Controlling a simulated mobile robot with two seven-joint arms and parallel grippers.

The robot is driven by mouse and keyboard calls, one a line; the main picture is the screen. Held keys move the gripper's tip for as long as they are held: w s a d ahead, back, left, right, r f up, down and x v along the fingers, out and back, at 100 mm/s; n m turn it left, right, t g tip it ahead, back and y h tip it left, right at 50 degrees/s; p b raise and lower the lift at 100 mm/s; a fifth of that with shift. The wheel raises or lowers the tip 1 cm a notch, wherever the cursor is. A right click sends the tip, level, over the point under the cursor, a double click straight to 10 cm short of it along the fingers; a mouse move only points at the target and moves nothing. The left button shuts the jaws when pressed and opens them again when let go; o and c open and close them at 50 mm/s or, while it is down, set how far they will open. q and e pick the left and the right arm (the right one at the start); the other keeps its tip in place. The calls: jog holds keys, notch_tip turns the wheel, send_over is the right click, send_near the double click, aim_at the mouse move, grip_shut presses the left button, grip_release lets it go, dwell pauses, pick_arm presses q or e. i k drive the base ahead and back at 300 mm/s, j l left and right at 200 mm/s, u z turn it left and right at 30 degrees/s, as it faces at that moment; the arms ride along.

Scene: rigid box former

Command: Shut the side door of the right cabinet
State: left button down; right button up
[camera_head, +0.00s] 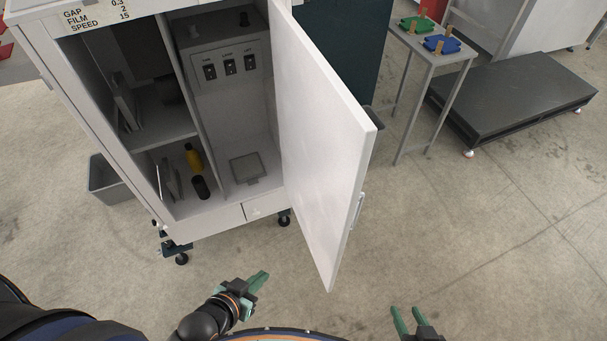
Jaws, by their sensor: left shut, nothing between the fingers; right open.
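The white cabinet (220,220) stands on casters at the upper left with its front open. Its white side door (318,140) is hinged at the cabinet's right edge and stands wide open, swung out toward me. A handle (357,211) sits on the door's outer face near the free edge. My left gripper (262,277) is shut and empty, low in front of the cabinet and left of the door's lower corner. My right gripper (402,318) is open and empty at the bottom, right of the door. Neither gripper touches the door.
Inside the cabinet are a switch panel (230,66), a yellow bottle (193,157) and a dark cylinder (200,187). A grey bin (108,178) stands at its left. A small table (440,58) and a low dark platform (512,95) are at the right. The floor at lower right is clear.

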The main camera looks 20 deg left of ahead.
aim_at(328, 139)
jog(key=k+u, duration=0.3)
jog(key=k+j+u, duration=0.1)
jog(key=u, duration=0.15)
jog(key=l+u, duration=0.1)
jog(key=u, duration=0.3)
jog(key=l+u, duration=0.1)
jog(key=u, duration=0.7)
jog(key=k+l, duration=0.1)
jog(key=l, duration=1.85)
jog(key=k+l, duration=0.2)
jog(key=k+u, duration=0.1)
jog(key=k, duration=0.15)
